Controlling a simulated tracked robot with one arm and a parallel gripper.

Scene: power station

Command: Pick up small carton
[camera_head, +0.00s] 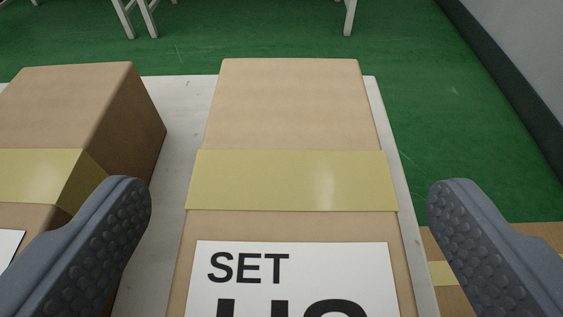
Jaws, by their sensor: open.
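A brown carton (290,105) lies in the middle of the view on a pale table top (178,120). A yellow tape band (290,180) runs across it, and a white label (290,270) with "SET" and cut-off larger letters is on its near part. Its near end is outside the frame. My gripper (290,195) is open, with one grey studded finger to the left of this carton and one to the right. Neither finger clearly touches it, and nothing is held. Another taped carton (75,105) stands at the left, partly behind the left finger.
A third taped carton (505,240) shows at the lower right, partly hidden by the right finger. Green floor (440,95) lies beyond the table. White furniture legs (350,15) stand at the back. A grey wall with a dark base strip (500,75) runs along the right.

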